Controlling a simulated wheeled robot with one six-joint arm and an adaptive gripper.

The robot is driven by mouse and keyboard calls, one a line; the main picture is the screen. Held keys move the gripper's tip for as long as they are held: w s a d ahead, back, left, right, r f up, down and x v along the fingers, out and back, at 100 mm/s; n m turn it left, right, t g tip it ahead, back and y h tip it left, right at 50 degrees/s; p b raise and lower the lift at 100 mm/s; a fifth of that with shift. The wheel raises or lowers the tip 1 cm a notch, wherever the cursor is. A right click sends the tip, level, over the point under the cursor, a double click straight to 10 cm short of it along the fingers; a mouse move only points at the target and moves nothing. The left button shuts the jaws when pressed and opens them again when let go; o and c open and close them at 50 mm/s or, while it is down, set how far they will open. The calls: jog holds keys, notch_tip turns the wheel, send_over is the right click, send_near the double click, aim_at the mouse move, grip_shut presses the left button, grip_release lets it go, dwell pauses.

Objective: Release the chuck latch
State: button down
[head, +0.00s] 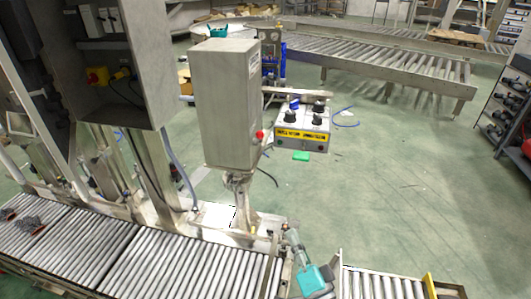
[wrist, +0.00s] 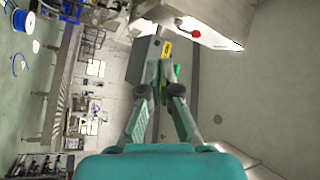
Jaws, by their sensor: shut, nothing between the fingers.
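I cannot pick out a chuck latch for certain in either view. A control box (head: 302,128) with dark knobs, a blue knob and a yellow label stands out from the tall grey cabinet (head: 226,105). A red button (head: 260,135) is on the cabinet's side; a red button also shows in the wrist view (wrist: 196,33). My teal gripper (head: 291,233) is above the roller conveyor's near end, below and apart from the control box. In the wrist view its fingers (wrist: 166,70) are together and empty, with a yellow label (wrist: 167,49) beyond the tips.
A roller conveyor (head: 190,268) runs along the front left, with a gap beside a short roller section (head: 385,285). Another conveyor (head: 375,62) crosses the back. A shelf rack (head: 503,105) stands at right. The green floor (head: 400,185) between is mostly open, with a blue cable (head: 346,124).

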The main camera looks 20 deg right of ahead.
aim_at(261, 138)
jog(key=w+r+m+t+y, duration=0.1)
jog(key=w+r+t+y, duration=0.1)
jog(key=w+r, duration=0.4)
notch_tip(261, 138, up, 3)
jog(key=shift+d+f, duration=0.15)
jog(key=x, duration=1.4)
